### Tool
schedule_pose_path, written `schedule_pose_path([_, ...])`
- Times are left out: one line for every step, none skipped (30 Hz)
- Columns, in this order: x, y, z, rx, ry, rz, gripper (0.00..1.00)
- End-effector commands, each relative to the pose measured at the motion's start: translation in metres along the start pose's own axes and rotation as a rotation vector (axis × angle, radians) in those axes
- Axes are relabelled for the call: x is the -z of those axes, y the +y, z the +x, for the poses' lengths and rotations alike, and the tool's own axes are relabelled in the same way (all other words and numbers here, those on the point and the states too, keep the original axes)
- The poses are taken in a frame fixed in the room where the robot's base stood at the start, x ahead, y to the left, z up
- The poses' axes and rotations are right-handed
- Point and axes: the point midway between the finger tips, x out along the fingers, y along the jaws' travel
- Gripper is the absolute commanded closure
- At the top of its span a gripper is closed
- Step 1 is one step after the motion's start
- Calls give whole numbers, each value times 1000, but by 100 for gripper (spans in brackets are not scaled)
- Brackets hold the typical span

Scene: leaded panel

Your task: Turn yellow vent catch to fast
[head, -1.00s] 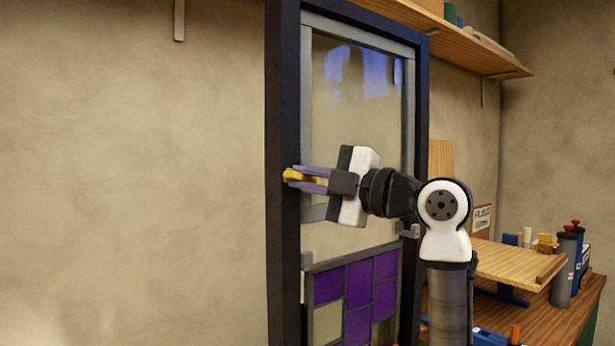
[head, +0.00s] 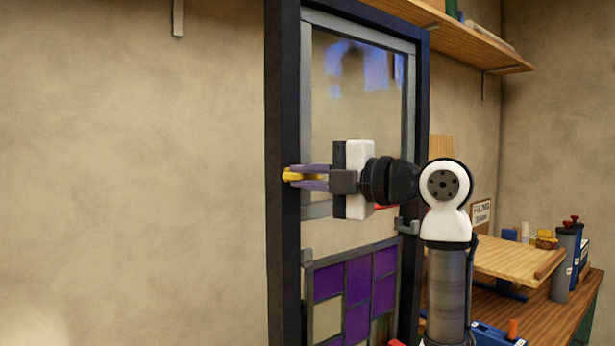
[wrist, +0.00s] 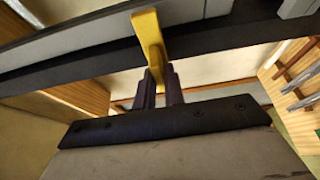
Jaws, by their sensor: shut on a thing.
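The yellow vent catch (head: 291,175) is on the left upright of the dark frame (head: 283,240), beside the grey-edged vent pane (head: 352,120). My gripper (head: 300,177) is shut on the catch, with its two purple-grey fingers above and below it in the head view. In the wrist view the catch (wrist: 150,38) shows as a yellow lever reaching from the dark frame bar down to between the fingers (wrist: 160,85). The fingers hide part of the catch in the head view.
A panel of purple and clear leaded glass (head: 357,293) fills the lower frame. A grey bracket (head: 407,227) sits on the frame's right side. A wooden shelf (head: 470,45) is above, and a workbench (head: 535,310) with bottles stands at right.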

Motion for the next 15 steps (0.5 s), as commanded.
schedule_pose_path([0, -1, 0, 2, -1, -1, 100])
schedule_pose_path([0, -1, 0, 2, -1, -1, 100])
schedule_pose_path([0, -1, 0, 2, -1, -1, 85])
schedule_pose_path([0, -1, 0, 2, -1, -1, 81])
schedule_pose_path([0, -1, 0, 2, -1, -1, 77])
schedule_pose_path([0, -1, 0, 2, -1, -1, 72])
schedule_pose_path([0, 0, 0, 1, -1, -1, 68])
schedule_pose_path([0, 0, 0, 1, -1, -1, 67])
schedule_pose_path([0, 0, 0, 1, 0, 0, 67])
schedule_pose_path([0, 0, 0, 1, 0, 0, 67])
schedule_pose_path([0, 0, 0, 1, 0, 0, 67])
schedule_pose_path([0, 0, 0, 1, 0, 0, 67])
schedule_pose_path([0, 0, 0, 0, 0, 0, 67])
schedule_pose_path([0, 0, 0, 0, 0, 0, 67])
schedule_pose_path([0, 0, 0, 0, -1, 0, 67])
